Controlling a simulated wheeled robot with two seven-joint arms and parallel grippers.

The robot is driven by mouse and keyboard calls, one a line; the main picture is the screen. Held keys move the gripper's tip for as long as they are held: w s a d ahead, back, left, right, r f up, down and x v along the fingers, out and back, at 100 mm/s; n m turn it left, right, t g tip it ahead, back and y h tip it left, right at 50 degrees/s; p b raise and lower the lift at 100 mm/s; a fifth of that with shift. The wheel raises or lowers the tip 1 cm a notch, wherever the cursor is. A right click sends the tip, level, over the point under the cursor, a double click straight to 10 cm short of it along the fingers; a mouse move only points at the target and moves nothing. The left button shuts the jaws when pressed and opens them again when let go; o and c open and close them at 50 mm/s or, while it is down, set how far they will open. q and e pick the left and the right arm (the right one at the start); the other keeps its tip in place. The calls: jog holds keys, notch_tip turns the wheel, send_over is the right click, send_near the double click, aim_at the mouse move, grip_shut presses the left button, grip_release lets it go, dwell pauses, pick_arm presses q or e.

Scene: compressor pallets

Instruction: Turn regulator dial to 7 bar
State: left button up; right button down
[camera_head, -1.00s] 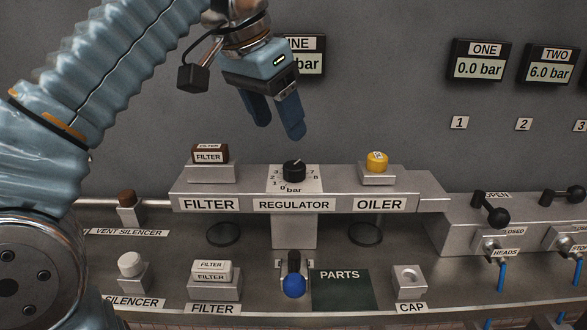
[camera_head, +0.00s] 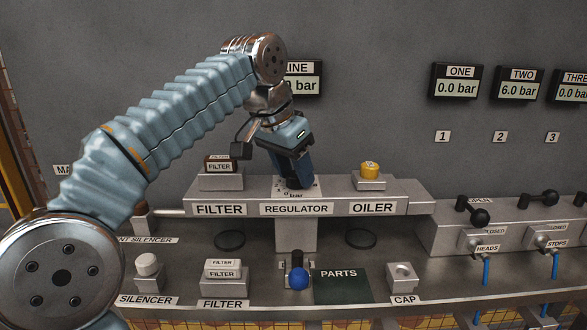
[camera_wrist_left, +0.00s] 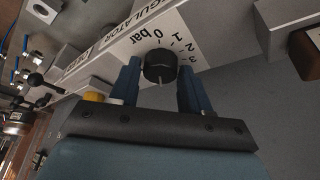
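The regulator dial is a black round knob that shows in the left wrist view (camera_wrist_left: 160,66), on a white scale plate (camera_wrist_left: 172,37) marked 0 bar, 1, 2, 3. In the head view my left gripper (camera_head: 297,183) covers the dial and most of the scale. My left gripper, also in the left wrist view (camera_wrist_left: 158,82), is open, with one blue finger on each side of the dial. I cannot tell whether the fingers touch it. The dial's pointer is hard to read. The LINE display (camera_head: 304,80) is partly hidden by my arm. My right gripper is not in view.
A brown filter (camera_head: 219,164) on its block stands left of the dial, a yellow oiler cap (camera_head: 370,169) right. Below are a blue-knobbed lever (camera_head: 299,279) and the PARTS mat (camera_head: 341,286). Black-knobbed valve levers (camera_head: 480,217) stand further right.

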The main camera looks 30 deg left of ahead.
pick_arm(q)
jog(key=c, duration=0.6)
jog(key=shift+c, duration=0.2)
jog(key=shift+m, duration=0.3)
jog(key=shift+r+m+h+p, duration=0.1)
jog(key=shift+m+h+p, duration=0.2)
jog(key=shift+m, duration=0.1)
jog(key=shift+w+a+m+g+h, duration=0.1)
jog(key=shift+m+g+h, duration=0.2)
jog(key=shift+m, duration=0.85)
jog(key=shift+a+m+g+h, duration=0.1)
jog(key=shift+m+h, duration=0.3)
jog(key=shift+m, duration=0.75)
jog(key=o, duration=1)
jog(key=shift+o, duration=0.2)
jog(key=shift+d, duration=0.1)
